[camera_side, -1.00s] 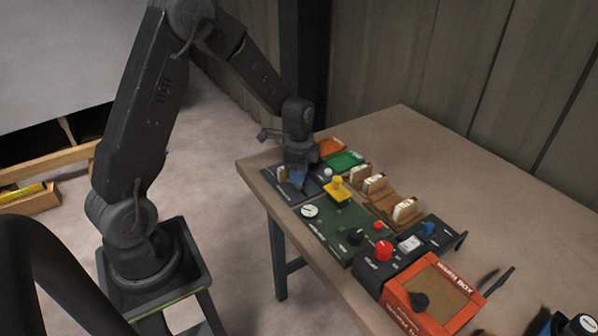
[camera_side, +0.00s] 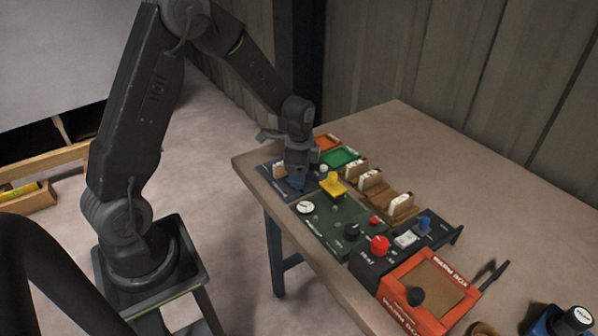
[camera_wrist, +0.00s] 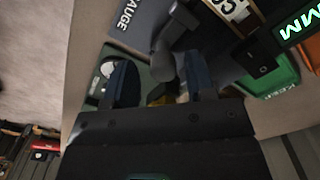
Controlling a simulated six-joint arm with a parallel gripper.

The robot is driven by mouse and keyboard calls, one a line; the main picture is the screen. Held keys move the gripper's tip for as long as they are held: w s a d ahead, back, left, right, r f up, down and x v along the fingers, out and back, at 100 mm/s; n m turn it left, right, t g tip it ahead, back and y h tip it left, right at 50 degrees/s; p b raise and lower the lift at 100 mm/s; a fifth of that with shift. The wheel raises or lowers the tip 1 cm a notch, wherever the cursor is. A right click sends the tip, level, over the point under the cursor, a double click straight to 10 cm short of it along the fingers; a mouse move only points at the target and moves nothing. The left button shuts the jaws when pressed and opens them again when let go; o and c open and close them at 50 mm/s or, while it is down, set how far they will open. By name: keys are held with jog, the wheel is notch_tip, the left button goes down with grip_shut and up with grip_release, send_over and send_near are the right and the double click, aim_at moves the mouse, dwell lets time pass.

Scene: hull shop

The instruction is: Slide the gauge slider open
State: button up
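The dark slate gauge panel (camera_side: 270,176) lies at the near left corner of the table; its GAUGE lettering shows in the wrist view (camera_wrist: 150,22). A dark grey rounded handle (camera_wrist: 164,66), apparently the gauge slider's, stands on it in the wrist view. My gripper (camera_side: 298,188) is low over the panel and hides much of it in the side view. In the wrist view my gripper (camera_wrist: 162,80) has its two blue fingers apart, one on each side of the handle, with gaps visible. Contact and how far the slider is open cannot be told.
Wooden card holders (camera_side: 403,204), a green tray (camera_side: 341,156) and a red-orange box (camera_side: 432,289) stand close by. The table's far right is clear.

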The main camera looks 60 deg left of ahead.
notch_tip(320, 180, up, 14)
dwell(0.6)
jog(key=s+d+r+n+t, duration=0.2)
jog(key=s+d+n, duration=0.1)
jog(key=s, duration=0.3)
jog(key=s+d+r+n+t, duration=0.1)
jog(key=s+d+r+n, duration=0.2)
jog(key=s, duration=0.3)
jog(key=s+d+r+n+t, duration=0.2)
jog(key=s+d+r+n, duration=0.1)
jog(key=s+d, duration=0.2)
jog(key=shift+s+d+t, duration=0.2)
jog(key=shift+s+t, duration=0.1)
jog(key=shift+s, duration=0.8)
